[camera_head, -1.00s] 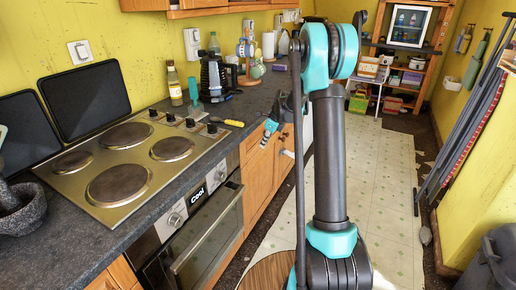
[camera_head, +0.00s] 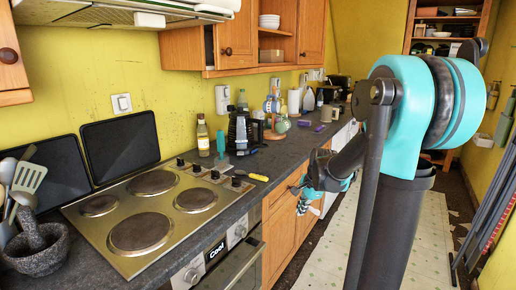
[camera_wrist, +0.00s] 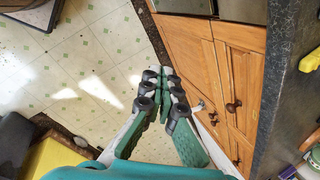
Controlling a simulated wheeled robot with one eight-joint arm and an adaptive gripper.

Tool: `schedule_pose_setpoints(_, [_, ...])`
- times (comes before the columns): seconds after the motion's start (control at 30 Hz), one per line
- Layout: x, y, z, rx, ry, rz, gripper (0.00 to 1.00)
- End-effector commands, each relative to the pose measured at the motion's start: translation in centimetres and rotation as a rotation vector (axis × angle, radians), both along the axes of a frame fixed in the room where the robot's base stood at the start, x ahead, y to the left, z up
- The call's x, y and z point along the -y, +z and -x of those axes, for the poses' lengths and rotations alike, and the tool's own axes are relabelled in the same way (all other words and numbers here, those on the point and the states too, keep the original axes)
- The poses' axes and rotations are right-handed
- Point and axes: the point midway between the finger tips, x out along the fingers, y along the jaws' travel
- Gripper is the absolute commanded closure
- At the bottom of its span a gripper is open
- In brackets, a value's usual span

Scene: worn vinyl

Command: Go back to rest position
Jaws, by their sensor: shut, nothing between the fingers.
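My gripper (camera_wrist: 166,82) is shut and empty in the wrist view, with its fingertips together above the vinyl floor (camera_wrist: 95,75) and beside the wooden cabinet doors (camera_wrist: 197,57). In the head view my gripper (camera_head: 308,200) is small and seen in front of the cabinets, below the counter edge. My teal and dark arm rises large at the right of the head view and bends toward the cabinets. It hides part of the floor and the back of the room.
An oven (camera_head: 235,264) is below. Wall cupboards (camera_head: 285,30) hang above. The floor (camera_head: 330,255) beside the cabinets is clear.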

Motion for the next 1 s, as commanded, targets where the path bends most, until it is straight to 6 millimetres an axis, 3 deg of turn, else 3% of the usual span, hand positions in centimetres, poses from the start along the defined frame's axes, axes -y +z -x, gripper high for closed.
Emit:
schedule_pose_setpoints(0.03, [0.1,-0.3,2.5,0.024,0.096,0.044,1.0])
schedule_pose_setpoints(0.3, [1.1,-3.1,13.5,0.138,0.654,0.306,1.0])
schedule_pose_setpoints(0.5, [1.8,-5.6,19.6,0.179,0.986,0.465,1.0])
schedule_pose_setpoints(0.7, [2.2,-6.8,22.0,0.19,1.132,0.535,1.0])
schedule_pose_setpoints(1.0, [2.2,-6.8,22.0,0.19,1.137,0.537,1.0])
